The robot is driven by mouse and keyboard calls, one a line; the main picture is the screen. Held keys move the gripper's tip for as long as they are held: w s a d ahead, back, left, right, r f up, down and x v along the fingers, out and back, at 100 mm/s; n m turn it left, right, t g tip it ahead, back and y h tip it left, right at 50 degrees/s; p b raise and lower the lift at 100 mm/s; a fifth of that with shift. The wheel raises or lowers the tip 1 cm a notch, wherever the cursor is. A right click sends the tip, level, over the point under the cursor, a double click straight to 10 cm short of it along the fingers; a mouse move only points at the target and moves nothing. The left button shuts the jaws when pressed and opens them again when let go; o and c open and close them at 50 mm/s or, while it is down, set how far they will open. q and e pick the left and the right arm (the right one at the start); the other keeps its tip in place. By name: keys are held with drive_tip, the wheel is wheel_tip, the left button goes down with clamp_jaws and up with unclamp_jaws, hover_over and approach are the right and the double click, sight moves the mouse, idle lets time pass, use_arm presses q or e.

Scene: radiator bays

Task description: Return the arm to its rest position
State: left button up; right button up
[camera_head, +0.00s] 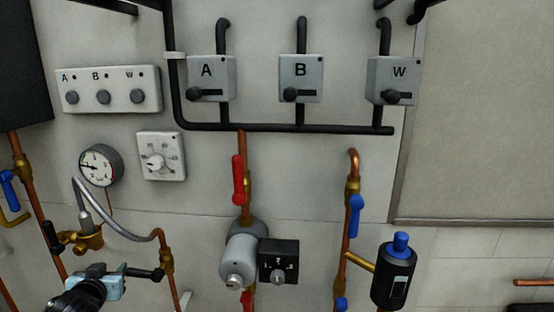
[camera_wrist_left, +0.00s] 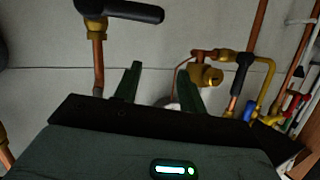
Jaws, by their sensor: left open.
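My left gripper (camera_head: 108,277) is low at the left of the head view, in front of the wall pipework. In the left wrist view the gripper (camera_wrist_left: 158,88) has its two dark fingers apart, with nothing between them. A black valve lever (camera_head: 143,273) on a copper pipe is just right of the gripper in the head view. The lever also shows at the top of the wrist view (camera_wrist_left: 125,11), beyond the fingers. Whether the gripper touches it I cannot tell. My right gripper is not in view.
A brass valve (camera_head: 88,238) with a grey hose sits just above the gripper. A gauge (camera_head: 101,165), a dial box (camera_head: 161,156), a red-handled valve (camera_head: 238,180), a grey pump (camera_head: 240,256) and a black canister (camera_head: 394,275) are on the wall. The panel (camera_head: 490,110) at right is bare.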

use_arm(q)
drive_tip(key=s+d+f+m+g+h, duration=0.1)
drive_tip(key=s+d+f+m+h, duration=0.15)
drive_tip(key=s+f, duration=0.45)
drive_tip(key=s+d+f+m+g+h, duration=0.1)
drive_tip(key=s+d+f+m, duration=0.2)
drive_tip(key=s+f, duration=0.5)
drive_tip(key=s+d+f+m+g+h, duration=0.1)
drive_tip(key=s+d+f+m+g, duration=0.15)
drive_tip(key=s+f, duration=0.5)
drive_tip(key=s+d+f+m+g+h, duration=0.15)
drive_tip(key=s+d+f, duration=0.3)
drive_tip(key=s, duration=0.65)
drive_tip(key=d+f+n+t, duration=0.1)
drive_tip(key=d+n, duration=0.4)
drive_tip(key=d, duration=0.6)
drive_tip(key=shift+s+t, duration=0.35)
drive_tip(key=shift+t, duration=0.05)
drive_tip(key=shift+o, duration=0.5)
